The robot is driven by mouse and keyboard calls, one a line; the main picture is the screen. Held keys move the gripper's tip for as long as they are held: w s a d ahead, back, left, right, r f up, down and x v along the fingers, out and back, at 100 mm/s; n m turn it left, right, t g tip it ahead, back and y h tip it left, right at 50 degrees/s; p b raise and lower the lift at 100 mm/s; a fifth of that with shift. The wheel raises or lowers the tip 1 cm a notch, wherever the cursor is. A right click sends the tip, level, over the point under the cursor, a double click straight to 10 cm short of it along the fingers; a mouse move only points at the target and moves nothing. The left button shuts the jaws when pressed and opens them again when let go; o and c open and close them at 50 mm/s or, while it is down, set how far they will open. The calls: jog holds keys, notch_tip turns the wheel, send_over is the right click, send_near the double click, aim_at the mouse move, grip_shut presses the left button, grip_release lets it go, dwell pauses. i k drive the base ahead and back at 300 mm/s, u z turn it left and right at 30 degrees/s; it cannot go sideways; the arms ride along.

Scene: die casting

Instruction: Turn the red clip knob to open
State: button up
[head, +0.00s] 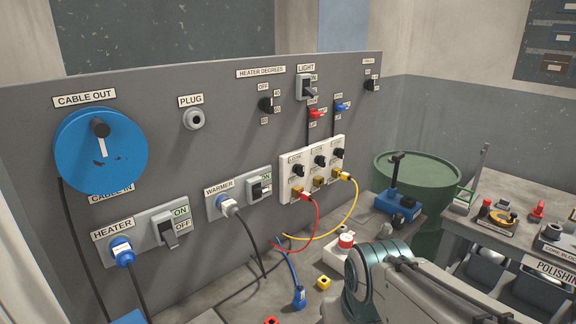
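A small red clip knob (316,113) is mounted on the upright grey panel (230,125), right of centre and below the light switch (307,88). Small labels sit close above and below it, too small to read surely. A dark cable runs down from it. A similar blue clip knob (342,106) sits just to its right. Whether the red knob stands open or closed cannot be told at this size. My arm shows at the lower right, but my gripper is out of view.
A white socket box (312,168) with black knobs and red and yellow cables sits below the clips. A blue cable reel (100,155) is at the left. A green barrel (418,185) and a workbench (490,235) stand at the right.

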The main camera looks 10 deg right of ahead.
aim_at(313, 113)
jog(key=z, duration=0.5)
jog(key=k, duration=1.2)
jog(key=z, duration=0.95)
jog(key=i, duration=1.7)
jog(key=u, duration=1.35)
jog(key=i, duration=0.65)
jog(key=u, duration=0.7)
